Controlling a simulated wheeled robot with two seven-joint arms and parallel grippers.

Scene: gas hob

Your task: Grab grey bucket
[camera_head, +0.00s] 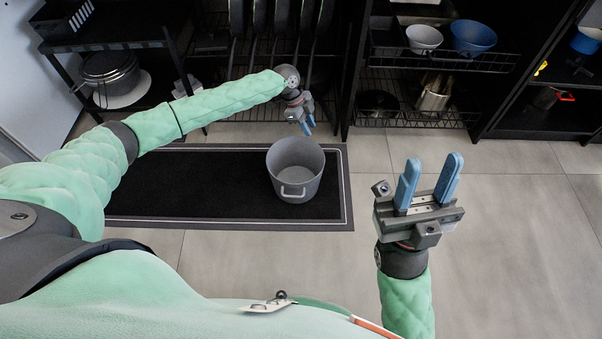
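The grey bucket (296,190) stands upright on the right part of a black mat on the floor, with a handle on its near side. It looks empty. My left gripper (308,126) is just beyond the bucket's far rim in the picture, with its blue fingers pointing down and a small gap between them. I cannot tell whether it touches the rim, but nothing shows between its fingers. My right gripper (428,182) is to the right of the bucket, well apart from it, with its blue fingers spread, pointing up in the picture and empty.
The black mat (180,190) has a light border. Behind it stand dark racks with pans, a pot (110,75), a white bowl (424,38) and a blue bowl (473,37). The tiled floor (520,240) at the right is clear.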

